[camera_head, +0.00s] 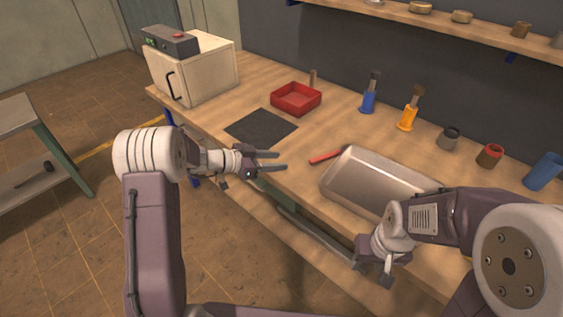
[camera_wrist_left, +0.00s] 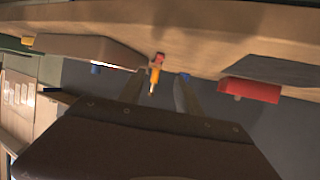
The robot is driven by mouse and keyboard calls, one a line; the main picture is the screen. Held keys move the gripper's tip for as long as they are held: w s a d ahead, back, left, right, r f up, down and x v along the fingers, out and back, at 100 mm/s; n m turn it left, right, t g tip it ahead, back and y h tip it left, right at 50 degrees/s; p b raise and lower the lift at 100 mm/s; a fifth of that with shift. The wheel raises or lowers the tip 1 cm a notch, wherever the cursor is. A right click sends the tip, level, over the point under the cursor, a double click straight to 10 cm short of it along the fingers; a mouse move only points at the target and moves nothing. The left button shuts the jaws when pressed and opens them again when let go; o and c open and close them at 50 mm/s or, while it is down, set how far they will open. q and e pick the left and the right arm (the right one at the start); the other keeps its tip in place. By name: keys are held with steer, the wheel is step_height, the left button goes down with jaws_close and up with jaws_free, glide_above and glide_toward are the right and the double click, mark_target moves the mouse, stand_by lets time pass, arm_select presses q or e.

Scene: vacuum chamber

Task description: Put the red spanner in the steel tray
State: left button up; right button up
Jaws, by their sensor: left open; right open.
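The red spanner (camera_head: 325,156) lies on the workbench just left of the steel tray (camera_head: 345,172). In the left wrist view, which is upside down, a small red end of the spanner (camera_wrist_left: 159,57) shows beyond the fingers, and the steel tray (camera_wrist_left: 85,48) is to the left. My left gripper (camera_head: 284,160) is open and empty, to the left of the spanner and apart from it, near the front of the bench. My right gripper (camera_head: 374,272) is open, in front of the bench edge below the tray; its fingertips are hard to make out.
A dark mat (camera_head: 261,128) and a red bin (camera_head: 296,110) lie left of the spanner. Several cups are at the right. A white oven-like box (camera_head: 205,70) stands at the far left.

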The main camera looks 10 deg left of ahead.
arm_select(q)
steer(key=s+a+f+n+g+y, duration=0.1)
steer(key=s+f+n+g+y, duration=0.2)
steer(key=s, duration=0.6)
steer(key=s+f+n+g+y, duration=0.2)
steer(key=s+n+g, duration=0.1)
steer(key=s, duration=0.6)
steer(key=s+a+f+n+y, duration=0.1)
steer(key=s+a+n+y, duration=0.4)
steer(key=s+a, duration=0.3)
steer(key=shift+s+a+n+y, duration=0.2)
steer(key=shift+s+n+y, duration=0.2)
steer(key=shift+s+y, duration=0.25)
steer(key=shift+f, duration=0.1)
